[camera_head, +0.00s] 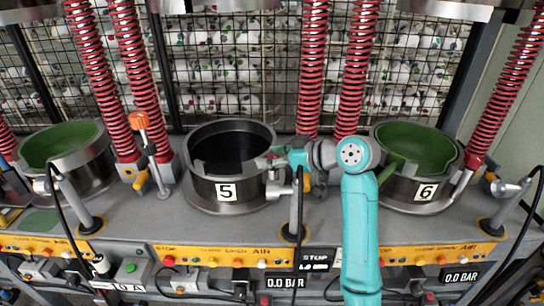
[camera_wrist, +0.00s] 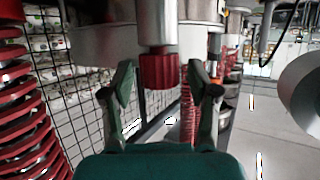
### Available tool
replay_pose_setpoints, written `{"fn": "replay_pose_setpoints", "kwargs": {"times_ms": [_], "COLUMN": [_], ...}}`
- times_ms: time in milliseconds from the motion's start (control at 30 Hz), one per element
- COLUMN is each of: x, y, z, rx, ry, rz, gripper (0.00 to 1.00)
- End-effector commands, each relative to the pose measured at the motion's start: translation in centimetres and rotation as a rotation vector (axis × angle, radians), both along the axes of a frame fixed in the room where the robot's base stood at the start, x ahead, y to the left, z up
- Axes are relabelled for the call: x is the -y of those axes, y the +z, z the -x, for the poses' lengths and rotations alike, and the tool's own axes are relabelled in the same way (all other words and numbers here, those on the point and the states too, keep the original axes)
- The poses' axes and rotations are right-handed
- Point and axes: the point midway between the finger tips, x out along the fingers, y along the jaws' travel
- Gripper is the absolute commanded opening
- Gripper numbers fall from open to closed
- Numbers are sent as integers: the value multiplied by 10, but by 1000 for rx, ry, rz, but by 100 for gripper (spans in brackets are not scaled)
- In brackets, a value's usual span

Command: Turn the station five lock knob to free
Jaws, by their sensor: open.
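The station five mould (camera_head: 230,187) is a round metal pot with a dark inside and a "5" plate. In the wrist view, a ribbed red knob (camera_wrist: 160,71) sits on the end of a metal shaft; I take it as the station five lock knob. My gripper (camera_wrist: 161,83) is open, with one finger on each side of the knob and visible gaps between. In the head view my gripper (camera_head: 276,157) is at the right side of pot five and hides most of the knob. The knob's turn position cannot be told.
Pot six (camera_head: 418,178) with a green inside stands to the right. Red springs (camera_head: 313,70) rise behind the bench. A metal post fitting (camera_head: 276,188) with a black hose stands close below my gripper. An orange-topped lever (camera_head: 140,121) stands left of pot five.

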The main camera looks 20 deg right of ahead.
Motion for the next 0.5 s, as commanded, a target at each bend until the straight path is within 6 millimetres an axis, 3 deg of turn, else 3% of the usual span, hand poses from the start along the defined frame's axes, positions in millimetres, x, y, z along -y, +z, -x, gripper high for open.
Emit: {"fn": "replay_pose_setpoints", "kwargs": {"times_ms": [167,500], "x": [7,46], "y": [4,29], "z": [7,52], "rx": [1,3], "ry": [-2,-5], "rz": [0,0], "gripper": [60,60]}}
